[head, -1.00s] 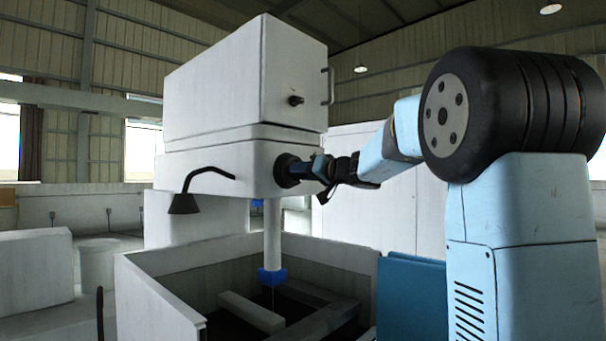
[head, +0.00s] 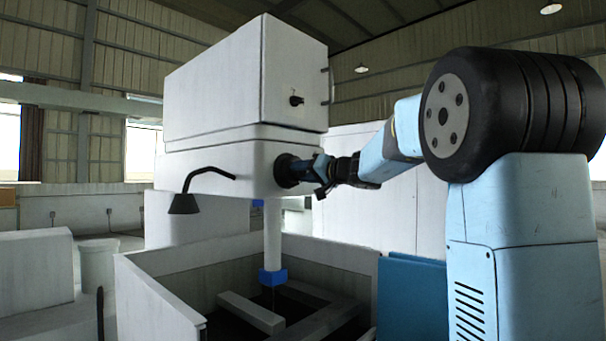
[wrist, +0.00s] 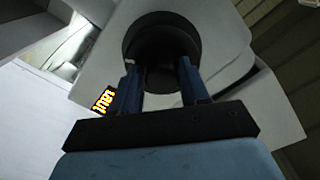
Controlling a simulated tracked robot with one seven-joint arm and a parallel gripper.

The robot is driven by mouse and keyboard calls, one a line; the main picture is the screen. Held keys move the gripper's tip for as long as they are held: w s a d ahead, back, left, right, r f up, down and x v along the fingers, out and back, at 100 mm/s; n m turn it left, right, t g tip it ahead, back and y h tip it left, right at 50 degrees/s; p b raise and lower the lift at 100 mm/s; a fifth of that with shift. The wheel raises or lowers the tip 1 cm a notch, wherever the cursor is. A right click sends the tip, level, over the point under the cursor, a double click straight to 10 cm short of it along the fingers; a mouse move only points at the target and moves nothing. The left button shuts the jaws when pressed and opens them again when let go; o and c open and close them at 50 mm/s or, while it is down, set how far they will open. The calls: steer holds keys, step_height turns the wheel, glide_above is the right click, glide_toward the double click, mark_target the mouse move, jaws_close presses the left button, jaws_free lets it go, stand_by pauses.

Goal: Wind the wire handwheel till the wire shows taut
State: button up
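The wire handwheel (head: 287,171) is a dark round wheel on the right side of the white machine head. It fills the upper middle of the wrist view (wrist: 160,26). My gripper (head: 313,169) is at the wheel's face. In the wrist view its two blue fingers (wrist: 160,76) stand partly closed, one on each side of the wheel's dark middle, and appear shut on it. The contact itself is in shadow. A small display (wrist: 103,99) left of the fingers shows lit yellow letters that seem to read "taut", tilted and partly covered. The wire is too thin to judge.
The white upper cabinet (head: 215,90) stands above the wheel. A black bent lamp (head: 184,203) sticks out at the left. Below is an open tank (head: 160,300) with bars in it, and a blue panel (head: 411,300) stands at its right.

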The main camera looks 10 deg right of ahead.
steer(key=o, duration=0.3)
steer(key=shift+o, duration=0.2)
steer(key=v, duration=1.3)
steer(key=shift+s+d, duration=0.2)
steer(key=shift+s, duration=0.1)
steer(key=s+a+f+n+g+h, duration=0.1)
steer(key=s+a+f+g, duration=0.2)
steer(key=s+a+f, duration=0.3)
steer(key=s+a+f+g+h, duration=0.1)
steer(key=s+a+f+g, duration=0.25)
steer(key=s+f, duration=0.4)
steer(key=s+d+f+g+h, duration=0.3)
steer(key=s+f+h, duration=0.5)
steer(key=s+f, duration=0.7)
steer(key=shift+s+d, duration=0.35)
steer(key=shift+s, duration=0.8)
